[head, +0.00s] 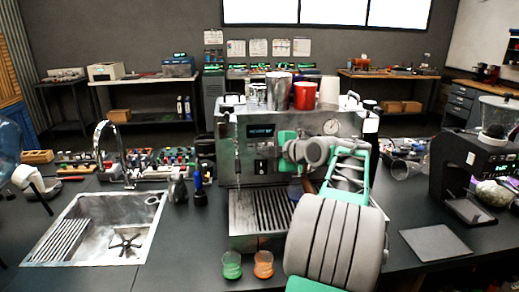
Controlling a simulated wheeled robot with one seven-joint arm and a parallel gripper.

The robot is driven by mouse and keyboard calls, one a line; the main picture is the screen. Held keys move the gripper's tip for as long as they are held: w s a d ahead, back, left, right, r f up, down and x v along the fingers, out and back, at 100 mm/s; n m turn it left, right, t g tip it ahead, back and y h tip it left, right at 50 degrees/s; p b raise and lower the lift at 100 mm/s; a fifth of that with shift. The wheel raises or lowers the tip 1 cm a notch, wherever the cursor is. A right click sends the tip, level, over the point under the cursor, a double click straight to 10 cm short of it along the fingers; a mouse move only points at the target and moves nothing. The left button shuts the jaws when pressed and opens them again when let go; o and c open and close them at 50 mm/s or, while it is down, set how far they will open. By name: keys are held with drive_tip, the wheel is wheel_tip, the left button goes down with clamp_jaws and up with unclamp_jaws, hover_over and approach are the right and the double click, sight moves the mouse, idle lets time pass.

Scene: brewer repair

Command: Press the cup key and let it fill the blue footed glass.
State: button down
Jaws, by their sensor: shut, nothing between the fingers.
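The brewer (240,150) is a steel machine in the middle of the counter. It has a lit display (262,131) on its front and a small dark key or switch (262,167) below that. My gripper (284,146) is shut and empty at the brewer's front, just right of the display. I cannot tell whether it touches the panel. A small bluish shape (295,191), perhaps the blue footed glass, shows on the right part of the drip tray (245,215). My arm hides much of it, so its foot and fill are unclear.
A sink (100,230) with a tap is at left. A black grinder (470,160) and a dark flat mat (435,243) are at right. Cups (304,95) stand on the brewer.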

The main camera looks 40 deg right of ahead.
drive_tip(key=shift+w+d+r, duration=0.15)
drive_tip(key=shift+w+r, duration=0.2)
drive_tip(key=shift+r, duration=0.4)
idle(1.2)
drive_tip(key=shift+s+f+b, duration=0.1)
drive_tip(key=shift+f+b, duration=0.15)
drive_tip(key=shift+b, duration=0.55)
drive_tip(key=shift+r, duration=0.1)
drive_tip(key=shift+s+a+f+b, duration=0.3)
drive_tip(key=shift+s+f+b, duration=0.1)
drive_tip(key=shift+b, duration=0.45)
drive_tip(key=s+a+b, duration=0.2)
drive_tip(key=s, duration=0.1)
drive_tip(key=shift+s+f+b, duration=0.1)
drive_tip(key=shift+f+b, duration=0.05)
drive_tip(key=shift+b, duration=0.2)
